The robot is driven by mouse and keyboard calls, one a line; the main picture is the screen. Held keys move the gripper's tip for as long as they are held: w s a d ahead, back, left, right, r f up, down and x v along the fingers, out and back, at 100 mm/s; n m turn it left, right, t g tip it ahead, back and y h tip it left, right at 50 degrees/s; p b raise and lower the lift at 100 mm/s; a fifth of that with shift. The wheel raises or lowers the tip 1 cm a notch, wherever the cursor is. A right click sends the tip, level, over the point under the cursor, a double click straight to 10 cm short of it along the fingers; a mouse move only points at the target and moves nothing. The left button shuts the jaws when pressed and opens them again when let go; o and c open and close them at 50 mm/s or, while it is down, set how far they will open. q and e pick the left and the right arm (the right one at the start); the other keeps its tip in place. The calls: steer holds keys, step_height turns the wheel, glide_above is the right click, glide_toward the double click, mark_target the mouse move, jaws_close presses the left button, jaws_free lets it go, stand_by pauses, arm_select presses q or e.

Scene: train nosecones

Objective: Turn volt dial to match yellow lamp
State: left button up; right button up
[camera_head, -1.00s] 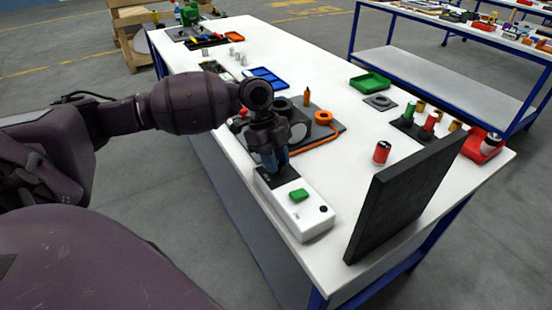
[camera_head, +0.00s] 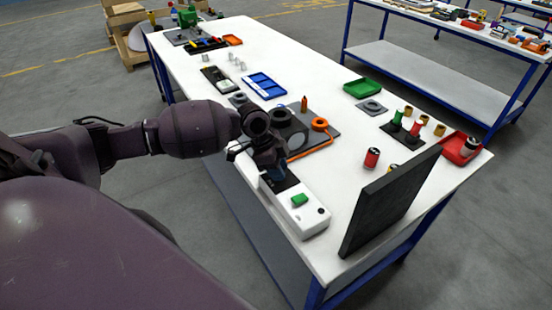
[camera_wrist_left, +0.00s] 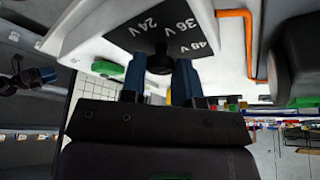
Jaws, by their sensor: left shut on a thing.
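The white voltage box (camera_head: 313,214) lies at the table's near edge, with a green button (camera_head: 299,199) and a black label plate on top. My left gripper (camera_head: 272,174) is over the plate, pointing down. In the left wrist view its blue fingers (camera_wrist_left: 160,75) stand either side of the black volt dial (camera_wrist_left: 159,62) and are shut on it. The plate (camera_wrist_left: 165,35) reads 24 V, 36 V and 48 V; the dial's pointer is hidden. I cannot make out a yellow lamp. What seems to be my right gripper (camera_wrist_left: 38,76) shows small at left there, its jaws unclear.
A black upright panel (camera_head: 388,203) stands close right of the box. A grey plate with an orange ring (camera_head: 319,124) lies behind.

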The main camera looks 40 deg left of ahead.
arm_select(q)
steer(key=shift+s+r+n+p, duration=0.1)
steer(key=shift+r+n+p, duration=0.1)
steer(key=shift+n+p, duration=0.8)
steer(key=shift+n+t+y+p, duration=0.3)
steer(key=shift+t+p, duration=0.1)
steer(key=shift+p, duration=0.1)
steer(key=shift+d+f+n+t+y+p, duration=0.1)
steer(key=shift+f+n+t+y+p, duration=0.15)
steer(key=shift+n+p, duration=0.65)
steer(key=shift+n, duration=0.6)
arm_select(e)
steer(key=r, duration=0.1)
steer(key=s+r, duration=0.1)
steer(key=r, duration=0.1)
steer(key=shift+r, duration=0.2)
arm_select(q)
steer(key=shift+t+y, duration=0.25)
arm_select(e)
steer(key=shift+w+r, duration=0.1)
steer(key=shift+r, duration=0.1)
arm_select(q)
steer(key=o, duration=0.9)
steer(key=shift+r, duration=0.15)
